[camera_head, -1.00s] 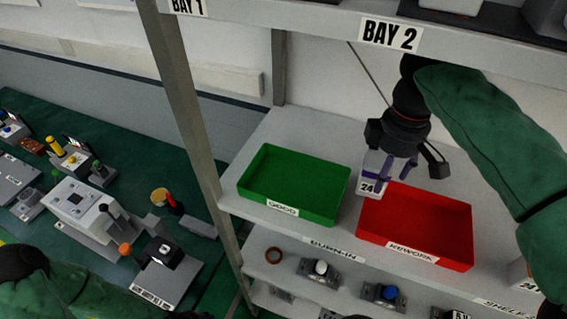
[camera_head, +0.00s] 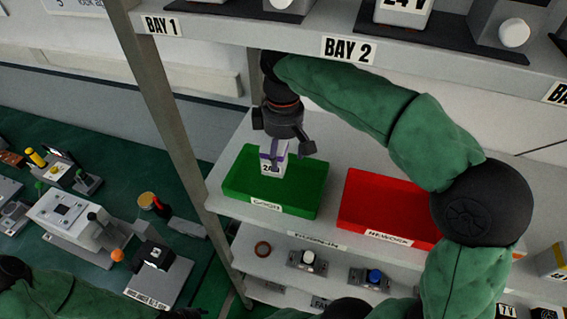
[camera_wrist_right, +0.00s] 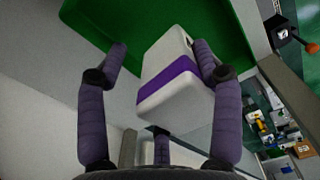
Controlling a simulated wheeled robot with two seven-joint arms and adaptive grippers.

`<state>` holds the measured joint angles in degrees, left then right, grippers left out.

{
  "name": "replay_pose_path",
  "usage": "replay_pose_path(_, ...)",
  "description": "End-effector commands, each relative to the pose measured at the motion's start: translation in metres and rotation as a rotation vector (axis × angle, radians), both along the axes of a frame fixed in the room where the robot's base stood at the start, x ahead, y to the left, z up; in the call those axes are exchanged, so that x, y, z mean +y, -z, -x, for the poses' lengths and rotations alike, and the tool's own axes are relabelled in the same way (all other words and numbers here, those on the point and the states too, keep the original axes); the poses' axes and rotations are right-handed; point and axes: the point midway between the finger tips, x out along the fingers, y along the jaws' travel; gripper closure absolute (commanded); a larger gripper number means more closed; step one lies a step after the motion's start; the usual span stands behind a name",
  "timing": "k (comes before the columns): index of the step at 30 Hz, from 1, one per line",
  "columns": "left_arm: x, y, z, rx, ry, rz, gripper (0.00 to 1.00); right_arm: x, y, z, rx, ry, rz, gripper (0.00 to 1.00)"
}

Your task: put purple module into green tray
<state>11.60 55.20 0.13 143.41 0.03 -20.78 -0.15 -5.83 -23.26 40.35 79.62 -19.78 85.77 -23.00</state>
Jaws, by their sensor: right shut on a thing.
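The purple module (camera_head: 273,160) is a white block with a purple band and a "24" label. My right gripper (camera_head: 277,148) is shut on it and holds it above the green tray (camera_head: 310,190). In the right wrist view the module (camera_wrist_right: 172,80) sits between the purple-grey fingers of the right gripper (camera_wrist_right: 160,75), with the green tray (camera_wrist_right: 215,18) behind it. How far the module is above the tray floor is hard to tell. My left arm shows at the lower left of the head view; its gripper is not clearly visible.
A red tray (camera_head: 385,205) labelled rework stands right of the green tray on the same shelf. A grey post (camera_head: 165,110) rises just left of the green tray. The upper shelf edge labelled BAY 2 (camera_head: 348,49) runs above my right arm. A lower shelf holds small switches.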

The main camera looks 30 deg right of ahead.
Motion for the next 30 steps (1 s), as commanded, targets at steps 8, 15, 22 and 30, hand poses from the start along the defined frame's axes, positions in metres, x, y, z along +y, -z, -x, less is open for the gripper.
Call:
replay_pose_path(8, 0.0, 0.0, 0.001, 0.001, 0.0, 0.0, 0.6, -0.001, 0.022, 0.001, -0.002, 0.001, 0.0, 0.93)
replay_pose_path(15, 0.0, -0.001, 0.0, 0.001, 0.0, 0.0, 0.6, -0.001, 0.049, 0.001, 0.001, 0.001, -0.001, 0.93)
replay_pose_path(22, 0.0, -0.001, 0.0, 0.001, 0.0, 0.0, 0.6, -0.001, 0.054, 0.001, -0.003, 0.0, -0.001, 0.93)
replay_pose_path(30, 0.0, 0.001, 0.0, 0.001, 0.0, 0.0, 0.6, -0.001, 0.057, 0.001, -0.001, 0.0, -0.001, 0.14)
